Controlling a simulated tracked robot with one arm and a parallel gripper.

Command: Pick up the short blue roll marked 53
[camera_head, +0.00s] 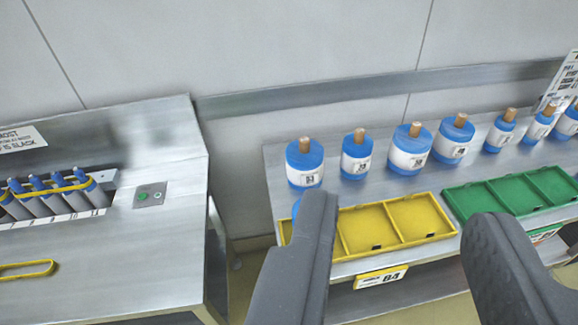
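Several blue rolls with white label bands and wooden pegs on top stand upright in a row on a metal bench. The leftmost roll (294,158) bears a small label that may read 53, but it is too small to be sure. To its right stand another short roll (350,148), a wider roll (397,153) and more, with labels I cannot read surely. My gripper (404,215) is open and empty, its two grey fingers spread wide in front of the bench. Something blue (296,208) shows partly behind the left finger.
A yellow tray (372,230) with compartments lies in front of the rolls, partly hidden by the left finger. A green tray (515,193) is to its right. A separate metal bench (130,245) with grey-blue tubes (45,195) stands left, across a gap.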

